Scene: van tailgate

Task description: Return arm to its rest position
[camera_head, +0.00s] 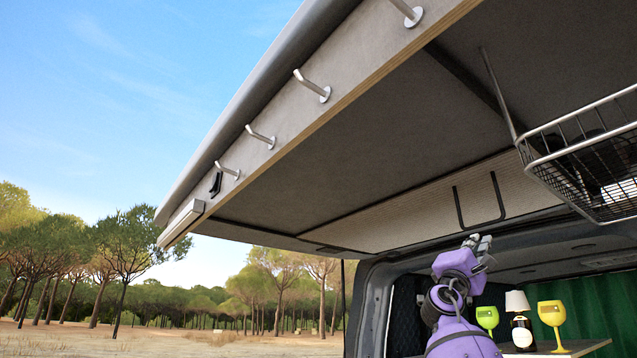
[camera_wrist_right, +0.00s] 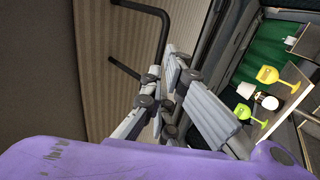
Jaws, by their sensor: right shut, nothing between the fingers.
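My right arm (camera_head: 452,300), purple, rises from the bottom of the head view in front of the van opening. Its right gripper (camera_head: 480,243) points up below the raised tailgate, with its fingers shut and empty. In the right wrist view the grey fingers of the gripper (camera_wrist_right: 180,68) stand close together with nothing between them. My left gripper is not in view.
The raised tailgate (camera_head: 370,140) hangs overhead with several metal hooks (camera_head: 312,86) and a black bar (camera_head: 480,208) near the gripper. A wire basket (camera_head: 585,165) hangs at right. Yellow-green goblets (camera_head: 552,314) and a lamp (camera_head: 517,302) stand on a table (camera_head: 590,347) behind.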

